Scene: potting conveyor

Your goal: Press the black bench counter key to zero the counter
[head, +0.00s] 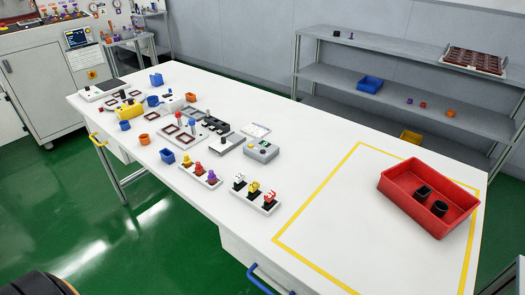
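I cannot tell which dark spot is the black key. Neither of my grippers shows in the head view.
A white card (256,130) lies behind the grey box. Racks with coloured pieces (200,174) stand in front, and a blue cup (168,156) stands to the left. A red bin (410,208) with black pots sits inside the yellow outline at right, where much surface is clear.

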